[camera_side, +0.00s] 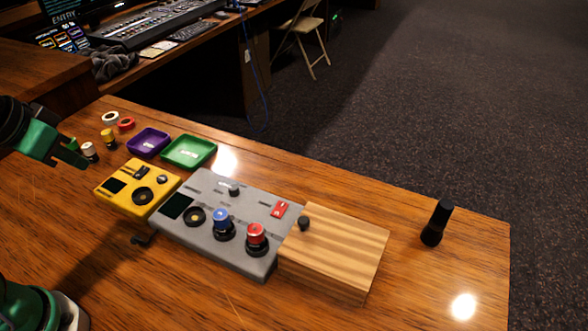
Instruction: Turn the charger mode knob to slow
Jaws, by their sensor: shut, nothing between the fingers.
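A yellow device (128,205) sits left of centre on the wooden desk, with a dark screen, a small black switch and a round black dial (142,196). It looks like the charger, but its labels are too small to read. I cannot tell the dial's setting.
A grey panel (205,245) with a blue knob (221,222) and a red knob (256,236) adjoins the yellow device. A wooden block (345,245) stands right of it. Purple (150,141) and green (190,152) trays lie behind. The desk's right side is mostly clear around a black cylinder (437,222).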

